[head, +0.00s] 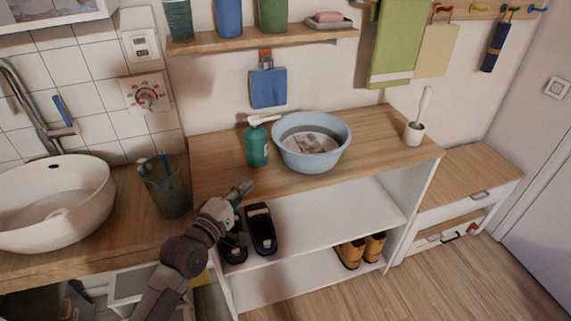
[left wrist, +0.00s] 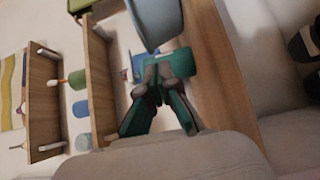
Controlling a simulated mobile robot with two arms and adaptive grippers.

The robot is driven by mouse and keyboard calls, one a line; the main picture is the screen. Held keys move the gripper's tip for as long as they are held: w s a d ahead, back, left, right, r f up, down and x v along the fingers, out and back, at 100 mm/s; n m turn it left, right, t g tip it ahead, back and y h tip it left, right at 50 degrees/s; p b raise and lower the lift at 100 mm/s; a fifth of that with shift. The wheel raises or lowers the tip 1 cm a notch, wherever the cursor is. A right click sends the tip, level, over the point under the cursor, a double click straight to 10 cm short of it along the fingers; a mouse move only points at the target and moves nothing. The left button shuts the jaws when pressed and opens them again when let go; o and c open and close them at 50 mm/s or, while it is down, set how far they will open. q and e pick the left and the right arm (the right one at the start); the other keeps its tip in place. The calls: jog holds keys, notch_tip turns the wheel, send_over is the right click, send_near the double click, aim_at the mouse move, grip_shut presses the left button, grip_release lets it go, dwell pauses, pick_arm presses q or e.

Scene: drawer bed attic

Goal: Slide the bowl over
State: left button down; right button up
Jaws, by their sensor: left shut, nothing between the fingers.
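The light blue bowl (head: 343,154) sits on the wooden counter top, with greyish-white contents inside. Part of its side shows at the top of the left wrist view (left wrist: 157,22). My left gripper (head: 243,188) is at the counter's front edge, left of and nearer than the bowl, and apart from it. Its fingers (left wrist: 158,76) are shut with nothing between them. A teal pump bottle (head: 257,148) stands just left of the bowl, beyond my gripper. It seems to show behind the fingertips in the left wrist view (left wrist: 182,62). My right gripper is out of view.
A white brush holder (head: 414,134) with a brush stands at the counter's right end. Counter between bowl and brush is clear. Black shoes (head: 261,229) are on the shelf below.

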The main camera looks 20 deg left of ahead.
pick_arm(q)
jog(key=w, duration=0.1)
send_near(286, 154)
jog(key=w, duration=0.1)
jog(key=w+a, duration=0.1)
jog(key=w, duration=0.1)
jog(key=w+a, duration=0.1)
jog(key=shift+w+a+f, duration=0.1)
jog(key=shift+w+a, duration=0.05)
jog(key=shift+w, duration=0.05)
jog(key=shift+w+d, duration=0.7)
jog(key=shift+d, duration=0.35)
jog(key=shift+w+d+p, duration=0.3)
jog(key=shift+w+d, duration=0.05)
jog(key=shift+d, duration=0.25)
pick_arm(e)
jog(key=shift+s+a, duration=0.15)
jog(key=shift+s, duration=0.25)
